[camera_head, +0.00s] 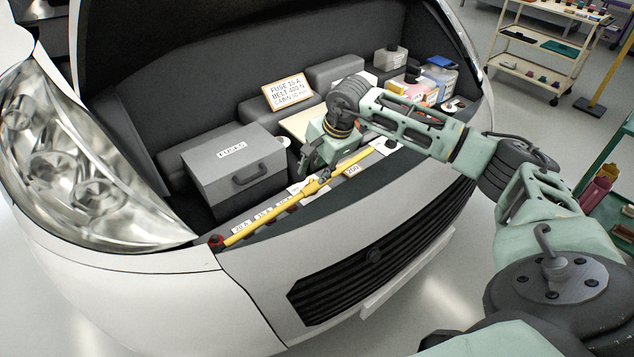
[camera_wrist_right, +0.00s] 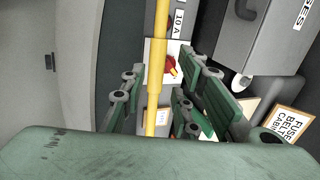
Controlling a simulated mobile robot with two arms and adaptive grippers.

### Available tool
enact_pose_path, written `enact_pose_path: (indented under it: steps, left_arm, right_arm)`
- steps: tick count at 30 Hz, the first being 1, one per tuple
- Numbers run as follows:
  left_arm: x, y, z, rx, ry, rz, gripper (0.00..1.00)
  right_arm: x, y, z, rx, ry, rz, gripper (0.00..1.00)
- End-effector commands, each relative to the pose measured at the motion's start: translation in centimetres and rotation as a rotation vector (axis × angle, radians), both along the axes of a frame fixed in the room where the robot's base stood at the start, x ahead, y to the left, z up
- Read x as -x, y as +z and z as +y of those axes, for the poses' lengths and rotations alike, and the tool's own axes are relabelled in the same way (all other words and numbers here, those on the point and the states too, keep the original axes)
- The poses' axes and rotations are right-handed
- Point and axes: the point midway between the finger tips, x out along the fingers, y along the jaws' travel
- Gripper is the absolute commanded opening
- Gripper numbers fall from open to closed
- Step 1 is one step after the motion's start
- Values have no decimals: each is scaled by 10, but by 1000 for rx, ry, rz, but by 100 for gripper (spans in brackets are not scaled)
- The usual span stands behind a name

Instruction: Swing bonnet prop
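The yellow bonnet prop (camera_head: 262,222) lies low along the front edge of the open engine bay. Its left end is at a red pivot (camera_head: 216,242). My right gripper (camera_head: 314,166) is above the middle of the prop. In the right wrist view the prop (camera_wrist_right: 158,85) runs between the fingers of the right gripper (camera_wrist_right: 162,75), with gaps on both sides. The fingers are open and do not grip it. The raised bonnet's underside is only partly in view. My left gripper is not in view.
A grey fuse box (camera_head: 236,165) with a handle stands behind the prop. A label card (camera_head: 287,92) and bottles (camera_head: 440,75) sit further back and right. The headlight (camera_head: 75,165) is at left. A trolley (camera_head: 545,45) stands at the back right.

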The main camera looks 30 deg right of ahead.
Motion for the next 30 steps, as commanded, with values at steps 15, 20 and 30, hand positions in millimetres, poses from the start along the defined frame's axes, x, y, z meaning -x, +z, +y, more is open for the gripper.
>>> enact_pose_path:
  steps: [15, 20, 30]
  left_arm:
    - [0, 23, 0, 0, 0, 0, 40]
    - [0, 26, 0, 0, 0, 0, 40]
    - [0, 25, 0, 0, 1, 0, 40]
  right_arm:
    - [-16, -56, -10, 38, -4, 17, 29]
    - [-21, -68, -10, 39, -4, 15, 29]
    - [-22, -72, -10, 39, -4, 13, 27]
